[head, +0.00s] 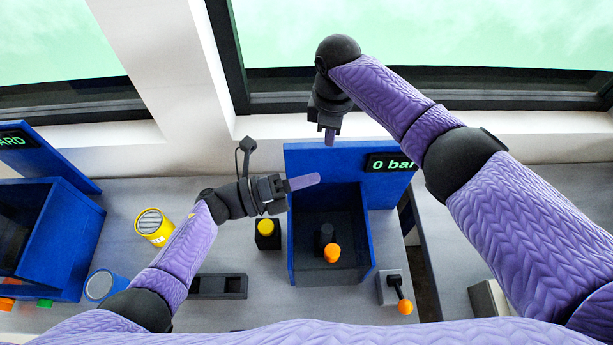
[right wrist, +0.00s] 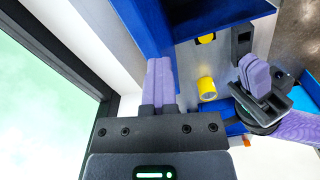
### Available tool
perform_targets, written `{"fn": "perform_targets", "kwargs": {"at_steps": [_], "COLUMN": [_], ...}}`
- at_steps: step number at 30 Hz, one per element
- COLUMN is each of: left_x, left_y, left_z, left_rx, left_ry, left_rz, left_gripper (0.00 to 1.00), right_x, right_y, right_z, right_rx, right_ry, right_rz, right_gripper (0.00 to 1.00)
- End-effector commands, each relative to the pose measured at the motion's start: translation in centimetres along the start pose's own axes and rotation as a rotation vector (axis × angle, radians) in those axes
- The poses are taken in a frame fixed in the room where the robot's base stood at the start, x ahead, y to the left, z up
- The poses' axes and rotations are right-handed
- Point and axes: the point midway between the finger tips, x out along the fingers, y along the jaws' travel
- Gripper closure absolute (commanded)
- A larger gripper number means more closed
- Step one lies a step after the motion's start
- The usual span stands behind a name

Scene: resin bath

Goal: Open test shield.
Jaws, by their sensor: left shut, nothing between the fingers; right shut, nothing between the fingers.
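A blue test housing (head: 297,240) stands on the bench with a "0 bar" display (head: 392,164) on its back panel. Its top and front look open, and a black fixture with an orange knob (head: 332,253) shows inside. I cannot make out a separate shield panel. My left gripper (head: 303,182) is shut and empty above the housing's back left side. It also shows in the right wrist view (right wrist: 257,75). My right gripper (head: 330,137) is shut and empty, pointing down by the top of the back panel; its fingers show in the right wrist view (right wrist: 160,80).
A lever with an orange ball (head: 405,307) is right of the housing. Another blue housing (head: 78,235) stands far left. Windows are behind.

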Motion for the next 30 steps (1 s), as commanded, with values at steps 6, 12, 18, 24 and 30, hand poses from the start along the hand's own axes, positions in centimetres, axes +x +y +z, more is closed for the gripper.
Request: {"fn": "perform_targets", "kwargs": {"at_steps": [6,12,18,24,30], "left_x": [0.00,0.00,0.00,0.00,0.00], "left_y": [0.00,0.00,0.00,0.00,0.00], "left_z": [0.00,0.00,0.00,0.00,0.00], "left_rx": [0.000,0.000,0.000,0.000,0.000], "left_ry": [0.000,0.000,0.000,0.000,0.000], "left_rz": [0.000,0.000,0.000,0.000,0.000], "left_gripper": [1.00,1.00,1.00,1.00,1.00], "right_x": [0.00,0.00,0.00,0.00,0.00], "right_y": [0.00,0.00,0.00,0.00,0.00], "right_z": [0.00,0.00,0.00,0.00,0.00], "right_rx": [0.000,0.000,0.000,0.000,0.000], "right_ry": [0.000,0.000,0.000,0.000,0.000], "right_rz": [0.000,0.000,0.000,0.000,0.000], "right_gripper": [1.00,1.00,0.63,0.21,0.19]}}
